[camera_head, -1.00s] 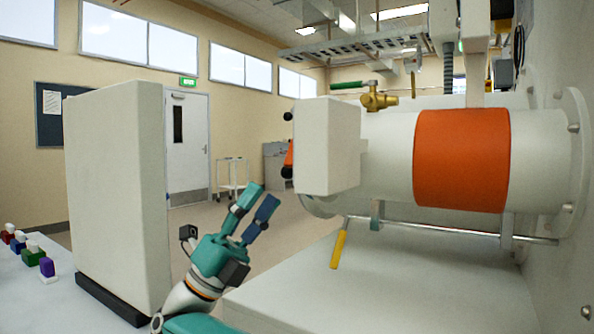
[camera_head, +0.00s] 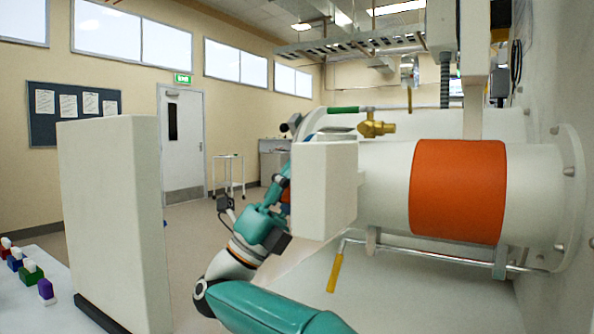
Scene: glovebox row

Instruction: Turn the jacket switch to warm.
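A white box (camera_head: 324,192) sits at the near end of the horizontal white cylinder, which wears a wide orange jacket band (camera_head: 457,190). The box's left-hand face is turned away from me, so I cannot read any switch or its marks there. A little orange (camera_head: 286,197) shows at the box's left edge, partly covered by my gripper. My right gripper (camera_head: 276,192), teal, is up against or just beside that left edge. Its fingers are partly hidden by the box, so their opening and any contact are unclear. My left gripper is not in view.
A metal rod with a yellow handle (camera_head: 335,273) hangs below the cylinder. A tall white panel (camera_head: 112,220) stands at left. Several small coloured blocks (camera_head: 32,272) lie on the left table.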

